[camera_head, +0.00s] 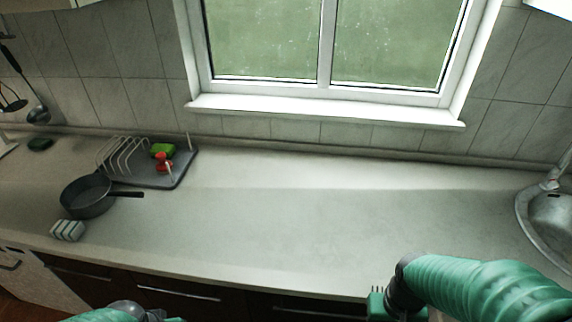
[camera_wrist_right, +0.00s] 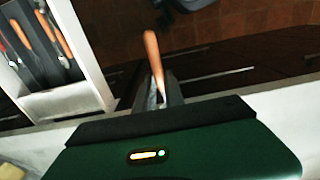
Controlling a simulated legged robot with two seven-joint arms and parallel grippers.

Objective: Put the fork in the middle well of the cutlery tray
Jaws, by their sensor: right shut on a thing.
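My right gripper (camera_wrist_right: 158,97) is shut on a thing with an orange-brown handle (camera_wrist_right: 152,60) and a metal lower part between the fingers. Only part of my left arm shows there.
A sink (camera_head: 550,225) is at the right. The middle counter is clear.

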